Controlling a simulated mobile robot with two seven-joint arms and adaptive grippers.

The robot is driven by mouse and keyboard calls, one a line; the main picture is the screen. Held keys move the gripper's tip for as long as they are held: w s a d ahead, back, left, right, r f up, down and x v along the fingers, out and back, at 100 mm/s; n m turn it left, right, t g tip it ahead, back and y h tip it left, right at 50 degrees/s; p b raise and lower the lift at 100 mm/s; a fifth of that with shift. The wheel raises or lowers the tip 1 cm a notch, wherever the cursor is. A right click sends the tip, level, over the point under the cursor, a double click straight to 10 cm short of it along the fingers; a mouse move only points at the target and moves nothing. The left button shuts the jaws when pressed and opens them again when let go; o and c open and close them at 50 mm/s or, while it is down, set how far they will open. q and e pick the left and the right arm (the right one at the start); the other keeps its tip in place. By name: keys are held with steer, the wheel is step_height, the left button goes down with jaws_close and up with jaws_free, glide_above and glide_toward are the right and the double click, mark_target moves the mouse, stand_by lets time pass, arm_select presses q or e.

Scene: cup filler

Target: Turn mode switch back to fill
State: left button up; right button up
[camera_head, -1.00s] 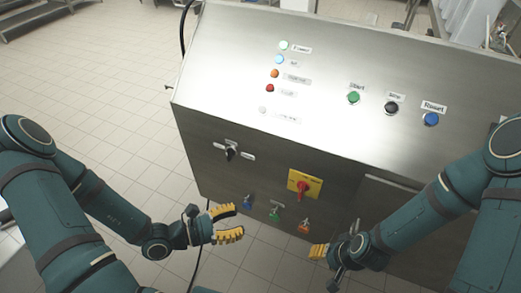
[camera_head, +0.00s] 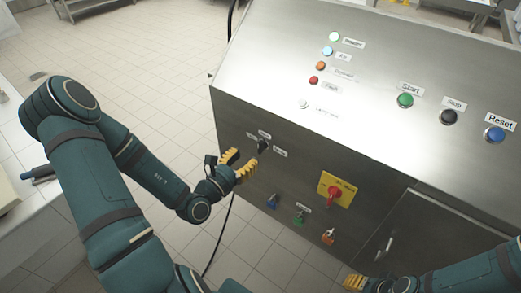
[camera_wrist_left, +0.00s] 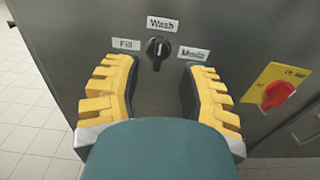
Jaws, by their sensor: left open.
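The mode switch, a black rotary knob (camera_wrist_left: 157,50), sits on the panel's front face and also shows in the head view (camera_head: 263,146). It looks upright, toward the "Wash" label (camera_wrist_left: 163,24) above it. The "Fill" label (camera_wrist_left: 127,45) is to its left and the "Mode" label (camera_wrist_left: 193,53) to its right. My left gripper (camera_head: 241,162) is open and empty, just left of the switch in the head view. In the left wrist view its yellow fingers (camera_wrist_left: 160,68) stand on either side below the knob, apart from it. My right gripper (camera_head: 355,282) shows only partly at the bottom.
A red switch on a yellow plate (camera_head: 336,190) is right of the mode switch. Green start (camera_head: 405,100), black stop (camera_head: 449,117) and blue reset (camera_head: 495,134) buttons are on the sloped top. Tiled floor lies left.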

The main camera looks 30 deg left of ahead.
mark_target(258, 145)
arm_select(q)
steer(key=w, duration=0.8)
steer(key=shift+w+d+b, duration=0.1)
steer(key=shift+d+b, duration=0.25)
jaws_close()
